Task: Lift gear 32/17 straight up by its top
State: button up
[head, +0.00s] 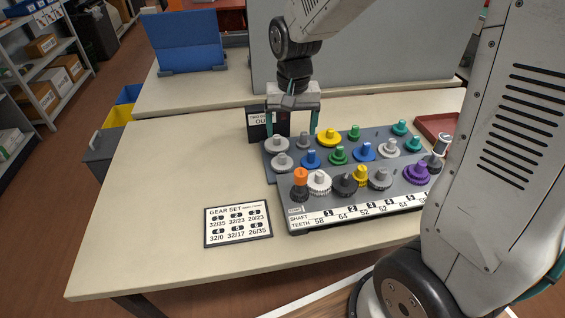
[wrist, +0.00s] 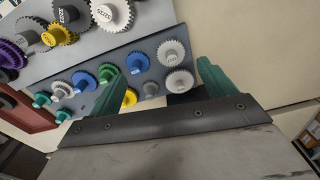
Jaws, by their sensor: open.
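The gears stand on a grey board, and I cannot tell which is gear 32/17, as most top markings are too small to read. My gripper (head: 292,128) is open and empty above the board's back left corner, pointing down. In the wrist view its green fingers (wrist: 160,66) are spread apart.
Blue, green, yellow and teal gears crowd the back board (head: 270,170). A gear set card (head: 238,224) lists 32/17 as item 5. The table's left side is clear.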

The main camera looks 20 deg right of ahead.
send_over(282, 155)
jog(key=shift+m, duration=0.4)
notch_tip(282, 155, down, 6)
jog(key=shift+r, duration=0.1)
notch_tip(282, 155, down, 8)
jog(key=shift+r, duration=0.15)
jog(key=shift+w, duration=0.1)
jog(key=c, duration=1.1)
